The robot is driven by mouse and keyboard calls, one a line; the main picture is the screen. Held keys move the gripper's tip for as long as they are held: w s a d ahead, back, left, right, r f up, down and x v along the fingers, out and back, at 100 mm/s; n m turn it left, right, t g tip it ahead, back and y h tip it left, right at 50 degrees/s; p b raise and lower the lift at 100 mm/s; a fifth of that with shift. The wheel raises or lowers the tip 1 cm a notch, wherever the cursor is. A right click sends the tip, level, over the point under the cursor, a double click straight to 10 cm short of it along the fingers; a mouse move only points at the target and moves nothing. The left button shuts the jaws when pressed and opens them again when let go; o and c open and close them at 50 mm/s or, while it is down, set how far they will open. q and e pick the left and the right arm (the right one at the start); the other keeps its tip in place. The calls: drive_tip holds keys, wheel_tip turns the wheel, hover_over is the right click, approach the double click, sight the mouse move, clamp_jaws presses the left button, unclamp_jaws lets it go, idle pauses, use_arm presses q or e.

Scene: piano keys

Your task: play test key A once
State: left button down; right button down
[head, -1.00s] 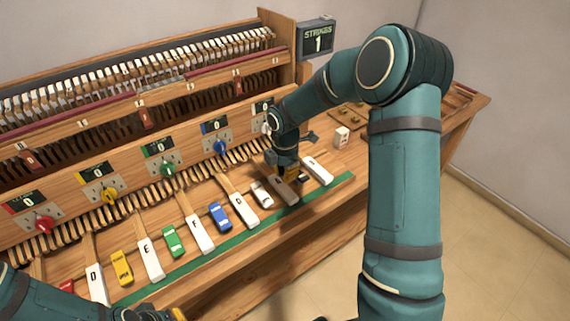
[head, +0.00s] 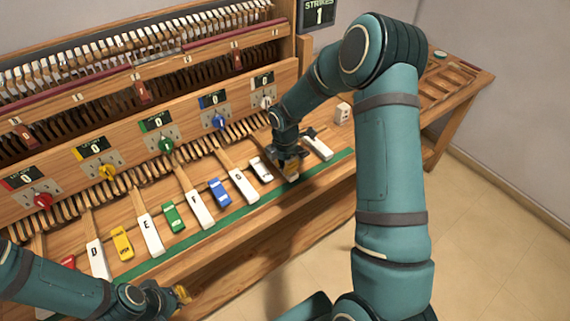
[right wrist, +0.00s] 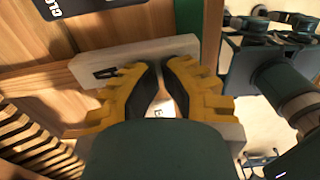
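Test key A (right wrist: 88,66) is a pale bar with a black letter A in the right wrist view, partly hidden by my fingers. In the head view it lies in shadow under my right gripper (head: 291,172), between white key G (head: 243,188) and another white key (head: 318,148).
A counter display (head: 319,13) reads STRIKES 1. Coloured blocks (head: 220,192) sit between the white keys. Coloured knobs (head: 219,122) with displays reading 0 line the panel behind. A green strip (head: 210,232) runs along the front. A small white block (head: 343,113) stands at the right.

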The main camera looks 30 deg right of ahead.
drive_tip(key=shift+f, duration=0.2)
drive_tip(key=shift+r+p, duration=0.7)
drive_tip(key=shift+r, duration=0.05)
use_arm(q)
drive_tip(key=shift+r, duration=0.5)
